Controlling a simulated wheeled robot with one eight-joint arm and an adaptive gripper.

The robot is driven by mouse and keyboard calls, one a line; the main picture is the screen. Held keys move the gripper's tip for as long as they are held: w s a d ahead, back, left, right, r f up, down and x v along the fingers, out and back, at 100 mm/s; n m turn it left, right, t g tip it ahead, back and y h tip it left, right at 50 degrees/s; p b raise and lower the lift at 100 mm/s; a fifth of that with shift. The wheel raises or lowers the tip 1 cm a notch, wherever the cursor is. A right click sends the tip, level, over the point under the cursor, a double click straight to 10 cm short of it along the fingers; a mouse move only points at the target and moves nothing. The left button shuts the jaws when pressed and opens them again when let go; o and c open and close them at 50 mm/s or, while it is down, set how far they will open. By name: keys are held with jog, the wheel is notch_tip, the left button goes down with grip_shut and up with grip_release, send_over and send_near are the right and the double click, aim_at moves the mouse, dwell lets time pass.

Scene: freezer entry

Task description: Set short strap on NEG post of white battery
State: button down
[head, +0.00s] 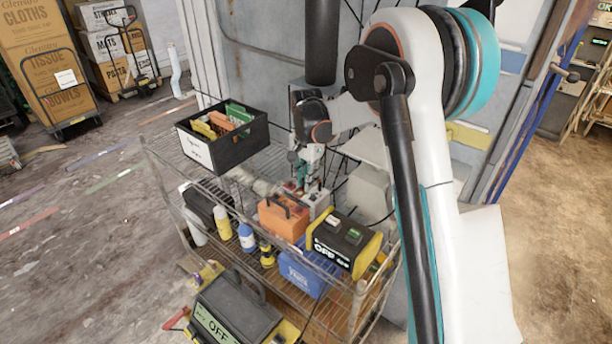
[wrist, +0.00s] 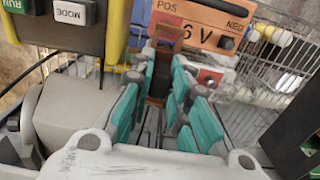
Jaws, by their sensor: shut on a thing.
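My gripper (wrist: 166,85) is shut on a brown strap (wrist: 166,38), which stands up between the teal fingers in the wrist view. In the head view my gripper (head: 308,168) points down over the shelf, behind the orange battery. A small white battery (head: 319,199) sits there, mostly covered by the orange battery and my gripper. In the wrist view a white body with red marking (wrist: 213,77) shows right beside the fingertips; it looks like this battery. Its NEG post is hidden, and I cannot tell whether the strap touches it.
The orange battery (head: 283,216), marked POS, NEG and 6 V, stands close by. A black-yellow charger (head: 343,240) reading OFF and a pale box (head: 369,192) are at right. A black bin (head: 224,150) is at left. Bottles and a blue case (head: 303,270) crowd the wire cart.

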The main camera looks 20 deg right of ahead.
jog(key=shift+a+f, duration=0.1)
jog(key=shift+f+b, duration=0.35)
jog(key=shift+b, duration=0.2)
jog(key=shift+f+b, duration=1.2)
jog(key=shift+f, duration=0.4)
jog(key=shift+f+b, duration=1.4)
jog(key=shift+b, duration=0.1)
dwell(0.8)
jog(key=c, duration=1.4)
grip_release()
jog(key=shift+c, duration=0.2)
jog(key=shift+r, duration=0.15)
notch_tip(320, 180, up, 12)
jog(key=shift+f, duration=0.1)
